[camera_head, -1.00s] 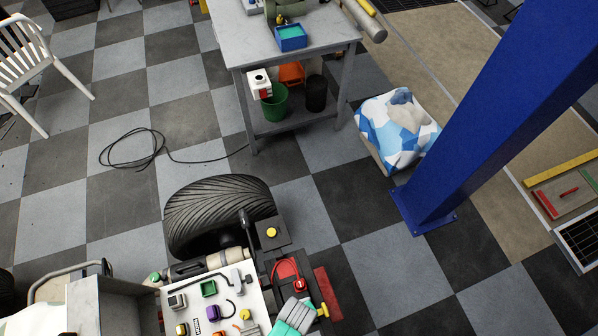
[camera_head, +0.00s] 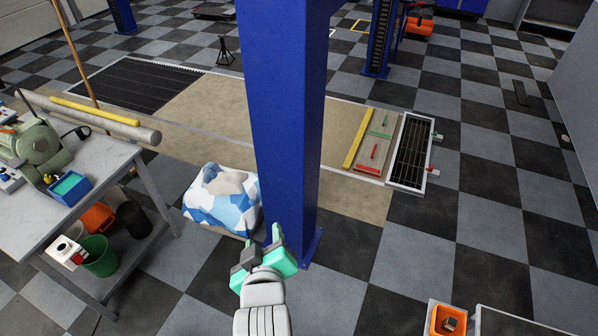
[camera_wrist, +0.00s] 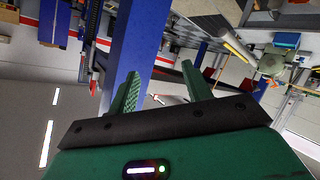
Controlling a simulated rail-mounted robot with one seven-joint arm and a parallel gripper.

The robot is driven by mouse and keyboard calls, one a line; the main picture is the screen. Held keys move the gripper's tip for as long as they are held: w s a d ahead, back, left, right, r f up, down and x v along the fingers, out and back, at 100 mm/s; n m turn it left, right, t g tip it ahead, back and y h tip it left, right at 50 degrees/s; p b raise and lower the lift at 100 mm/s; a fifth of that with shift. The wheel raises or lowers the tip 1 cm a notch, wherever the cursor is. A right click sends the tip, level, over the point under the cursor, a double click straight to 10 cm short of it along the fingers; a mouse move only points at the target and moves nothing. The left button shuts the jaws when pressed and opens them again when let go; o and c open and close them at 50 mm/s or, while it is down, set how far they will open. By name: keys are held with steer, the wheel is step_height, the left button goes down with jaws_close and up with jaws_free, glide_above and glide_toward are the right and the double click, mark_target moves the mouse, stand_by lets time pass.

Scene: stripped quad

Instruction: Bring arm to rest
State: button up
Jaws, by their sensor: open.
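My gripper (camera_head: 263,246) shows at the lower middle of the head view, at the end of my pale arm, with teal fingers and a dark palm. It is raised in front of the foot of a blue post. In the wrist view the two green fingers of my gripper (camera_wrist: 158,92) stand apart with nothing between them. The wrist view looks across the workshop at a steep tilt, with the blue post (camera_wrist: 133,40) behind the fingers.
The blue post (camera_head: 285,120) stands close to my gripper. A blue and white bundle (camera_head: 222,198) lies left of it. A grey workbench (camera_head: 100,175) with bins below stands at left. An orange container (camera_head: 448,320) is at lower right. Checkered floor (camera_head: 400,275) is clear between.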

steer(key=s+d+r+m+t+p, duration=0.2)
steer(key=s+r+t+p, duration=0.2)
steer(key=r, duration=1.3)
steer(key=s+d+r+m+t+p, duration=0.2)
steer(key=s+r+m+t+p, duration=0.1)
steer(key=r, duration=1.5)
steer(key=s+d+r+m+t+h+p, duration=0.1)
steer(key=s+d+r+m+t+p, duration=0.1)
steer(key=r, duration=1.6)
steer(key=s+d+t+p, duration=0.1)
steer(key=s+t+p, duration=0.1)
steer(key=s+p, duration=0.1)
steer(key=shift+s+m+t, duration=0.3)
steer(key=shift+s, duration=0.4)
